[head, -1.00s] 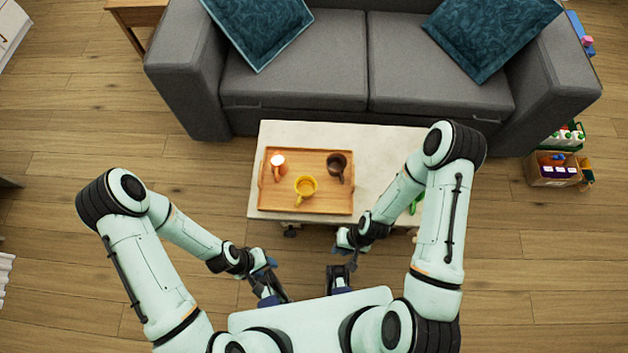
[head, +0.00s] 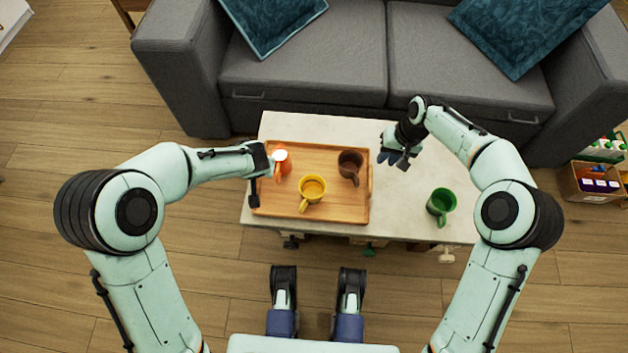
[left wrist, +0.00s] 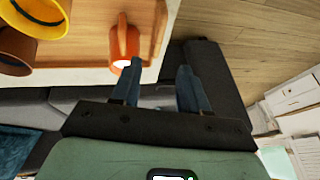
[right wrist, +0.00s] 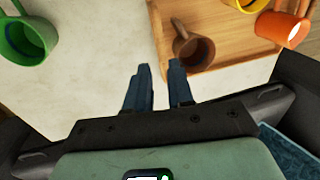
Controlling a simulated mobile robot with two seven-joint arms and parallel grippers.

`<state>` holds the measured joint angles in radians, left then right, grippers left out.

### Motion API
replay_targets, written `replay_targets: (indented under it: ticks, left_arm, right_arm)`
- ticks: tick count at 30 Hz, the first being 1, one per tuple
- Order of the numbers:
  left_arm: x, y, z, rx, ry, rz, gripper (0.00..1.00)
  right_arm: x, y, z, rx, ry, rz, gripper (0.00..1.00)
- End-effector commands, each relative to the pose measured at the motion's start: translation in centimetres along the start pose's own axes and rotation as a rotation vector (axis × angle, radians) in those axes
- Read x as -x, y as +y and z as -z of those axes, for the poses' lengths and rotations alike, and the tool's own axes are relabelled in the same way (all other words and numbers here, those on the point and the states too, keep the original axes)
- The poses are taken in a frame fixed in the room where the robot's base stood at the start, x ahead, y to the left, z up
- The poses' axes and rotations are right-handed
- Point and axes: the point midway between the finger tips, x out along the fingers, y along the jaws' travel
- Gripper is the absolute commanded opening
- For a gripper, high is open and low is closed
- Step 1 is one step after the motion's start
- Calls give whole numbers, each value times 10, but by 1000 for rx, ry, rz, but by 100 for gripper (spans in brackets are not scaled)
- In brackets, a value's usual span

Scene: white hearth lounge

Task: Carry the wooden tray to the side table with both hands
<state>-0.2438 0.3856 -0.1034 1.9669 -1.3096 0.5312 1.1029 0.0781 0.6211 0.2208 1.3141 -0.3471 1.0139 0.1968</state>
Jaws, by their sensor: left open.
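The wooden tray (head: 335,208) lies on a pale low table (head: 405,215). It holds an orange mug (head: 284,165) with a bright white top, a yellow mug (head: 313,188) and a brown mug (head: 350,163). My left gripper (head: 264,176) is open at the tray's left end, beside the orange mug. In the left wrist view its fingers (left wrist: 158,72) appear on either side of the tray's edge; contact is unclear. My right gripper (head: 398,160) is open and empty, just right of the tray's right end. In the right wrist view its fingers (right wrist: 160,68) are apart over the tabletop.
A green mug (head: 441,203) stands on the low table, right of the tray. A grey sofa (head: 300,70) with teal cushions is close behind. A box of items (head: 592,182) sits on the floor at right. Part of a wooden furniture piece (head: 128,6) shows at top left.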

Motion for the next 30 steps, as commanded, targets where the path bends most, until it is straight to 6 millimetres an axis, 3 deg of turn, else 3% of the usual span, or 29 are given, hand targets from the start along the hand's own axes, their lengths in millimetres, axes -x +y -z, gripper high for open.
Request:
replay_targets:
  ticks: [8,21,30]
  left_arm:
    - [-19,0,-2,-2,-5,0,44]
    - [-102,0,-2,-1,-6,-1,44]
    - [-132,1,-2,0,-3,-2,44]
  right_arm:
    - [-19,0,-1,0,-4,1,22]
    - [-103,0,-1,-1,-3,2,22]
    - [-133,0,0,0,-1,1,22]
